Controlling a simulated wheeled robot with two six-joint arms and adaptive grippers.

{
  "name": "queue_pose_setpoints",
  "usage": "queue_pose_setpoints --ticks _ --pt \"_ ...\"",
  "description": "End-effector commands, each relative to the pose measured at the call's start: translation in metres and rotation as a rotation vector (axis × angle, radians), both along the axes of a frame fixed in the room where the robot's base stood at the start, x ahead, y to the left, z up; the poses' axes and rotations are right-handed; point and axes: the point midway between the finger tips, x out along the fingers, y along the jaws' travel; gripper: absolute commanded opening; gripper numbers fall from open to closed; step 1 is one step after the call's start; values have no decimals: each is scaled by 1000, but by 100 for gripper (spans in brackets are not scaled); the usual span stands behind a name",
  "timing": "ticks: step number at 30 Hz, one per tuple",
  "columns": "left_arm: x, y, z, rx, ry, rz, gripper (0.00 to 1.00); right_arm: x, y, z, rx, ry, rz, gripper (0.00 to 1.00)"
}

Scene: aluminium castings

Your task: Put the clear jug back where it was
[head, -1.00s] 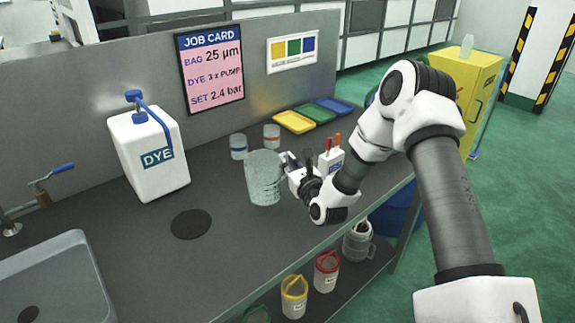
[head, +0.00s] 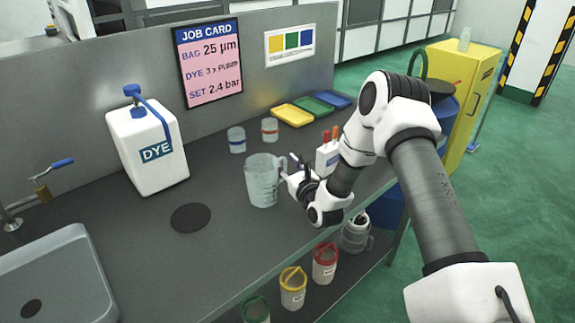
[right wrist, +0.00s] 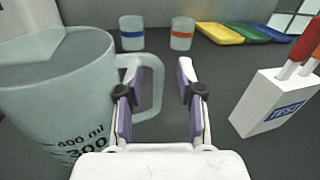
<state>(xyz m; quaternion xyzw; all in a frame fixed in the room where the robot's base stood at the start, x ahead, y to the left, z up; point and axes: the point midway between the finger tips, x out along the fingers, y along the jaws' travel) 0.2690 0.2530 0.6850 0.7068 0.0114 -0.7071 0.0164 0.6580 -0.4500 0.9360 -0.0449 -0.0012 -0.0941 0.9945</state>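The clear jug (head: 262,184) stands upright on the dark counter, with its handle towards the right. In the right wrist view the jug (right wrist: 58,98) fills the left side, with black volume marks on its wall. My right gripper (head: 291,168) is at the jug's handle side. In the right wrist view the gripper (right wrist: 158,92) is open, with the handle's outer bar showing between its fingers. The fingers look clear of the bar, though I cannot tell whether one touches it. My left gripper is not in view.
A white dye container (head: 148,150) and a dark round mat (head: 191,217) are to the left. Two small banded cups (head: 236,140) stand behind the jug. Coloured trays (head: 292,115) lie behind; a sink (head: 60,280) is front left.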

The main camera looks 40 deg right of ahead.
Motion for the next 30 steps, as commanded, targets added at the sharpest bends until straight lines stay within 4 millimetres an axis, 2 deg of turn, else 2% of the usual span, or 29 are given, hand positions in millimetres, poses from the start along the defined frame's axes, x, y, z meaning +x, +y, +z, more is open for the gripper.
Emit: queue_pose_setpoints --ticks 3,5,8,15,18,22,30 --pt "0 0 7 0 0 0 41 0 0 6 0 0 0 38" --pt "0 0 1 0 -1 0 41 -8 1 0 4 2 -1 38" --pt "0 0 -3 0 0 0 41 -29 5 -1 6 3 -1 38" --pt "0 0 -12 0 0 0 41 -91 17 -1 7 1 -2 38" --pt "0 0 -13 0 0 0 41 -108 20 0 4 1 -1 38" --pt "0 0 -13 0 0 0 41 -118 22 1 2 0 -1 38" --pt "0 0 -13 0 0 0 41 -118 23 1 0 -1 0 38"
